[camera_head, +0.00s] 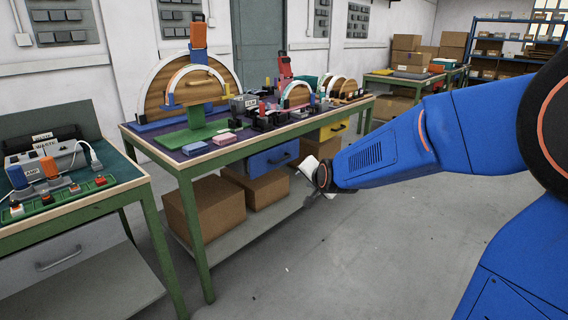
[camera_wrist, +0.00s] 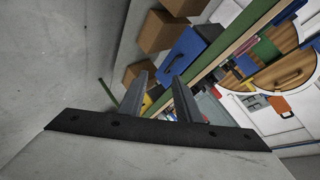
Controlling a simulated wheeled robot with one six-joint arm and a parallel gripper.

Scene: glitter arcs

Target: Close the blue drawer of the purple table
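The purple table (camera_head: 140,134) has a dark purple top with a wood-coloured edge and green legs. Its blue drawer (camera_head: 272,158) hangs under the top, with a dark handle on the front. In the wrist view the blue drawer (camera_wrist: 186,52) appears to stand out from the table, with a dark inside partly showing. My gripper (camera_head: 308,168) is in front of the table, to the right of the blue drawer and a little lower. In the wrist view my gripper (camera_wrist: 160,80) has its two fingers apart with nothing between them, and the drawer lies beyond them.
A yellow drawer (camera_head: 334,130) is under the table, right of the blue one. Cardboard boxes (camera_head: 218,208) stand on the lower shelf. Arches and blocks crowd the top. Another workbench (camera_head: 70,206) is at the left. The grey floor (camera_head: 330,265) in front is clear.

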